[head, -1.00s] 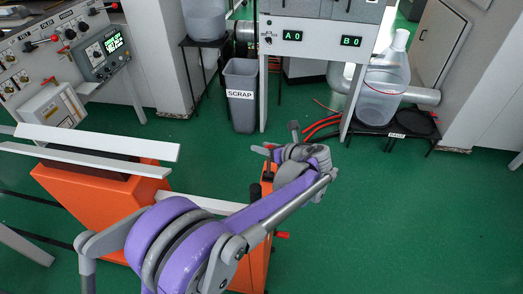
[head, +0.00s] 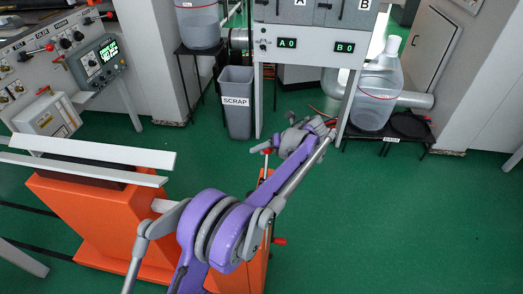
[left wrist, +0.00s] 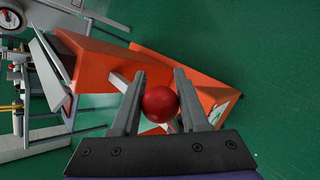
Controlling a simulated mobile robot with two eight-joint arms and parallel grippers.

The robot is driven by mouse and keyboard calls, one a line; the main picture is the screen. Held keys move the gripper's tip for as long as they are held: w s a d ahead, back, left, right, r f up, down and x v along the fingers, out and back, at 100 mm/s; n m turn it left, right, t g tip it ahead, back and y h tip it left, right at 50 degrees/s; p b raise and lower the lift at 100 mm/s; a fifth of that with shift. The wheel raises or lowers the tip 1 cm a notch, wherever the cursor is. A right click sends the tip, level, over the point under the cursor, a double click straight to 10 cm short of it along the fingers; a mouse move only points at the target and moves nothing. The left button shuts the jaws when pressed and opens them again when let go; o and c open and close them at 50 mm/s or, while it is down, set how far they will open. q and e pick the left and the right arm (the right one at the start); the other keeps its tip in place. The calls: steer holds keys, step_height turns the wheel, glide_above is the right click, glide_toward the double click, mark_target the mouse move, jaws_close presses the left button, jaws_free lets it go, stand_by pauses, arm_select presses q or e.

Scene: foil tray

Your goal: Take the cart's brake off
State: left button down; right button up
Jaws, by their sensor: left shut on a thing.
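The orange cart (head: 75,215) stands at the lower left of the head view, with pale rails across its top. A lever with a red ball knob (head: 267,151) stands up at its right end. My left gripper (head: 273,150) reaches this knob from the right, its fingers small and partly hidden there. In the left wrist view the gripper's two grey fingers (left wrist: 160,95) are shut on the red knob (left wrist: 160,104), with the orange cart body (left wrist: 165,75) behind. The lever's stem is mostly hidden there. My right gripper is not in view.
A second red knob (head: 280,241) sticks out low on the cart's right side. Behind stand a grey scrap bin (head: 237,115), a panel frame (head: 300,42) and a low stand with a clear jug (head: 374,95). Green floor (head: 400,220) is open on the right.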

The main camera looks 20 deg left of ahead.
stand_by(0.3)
arm_select(q)
steer(key=shift+c, duration=2.2)
jaws_free()
steer(key=shift+f, duration=0.1)
steer(key=p+v, duration=0.1)
steer(key=v, duration=0.9)
steer(key=shift+d+r, duration=0.3)
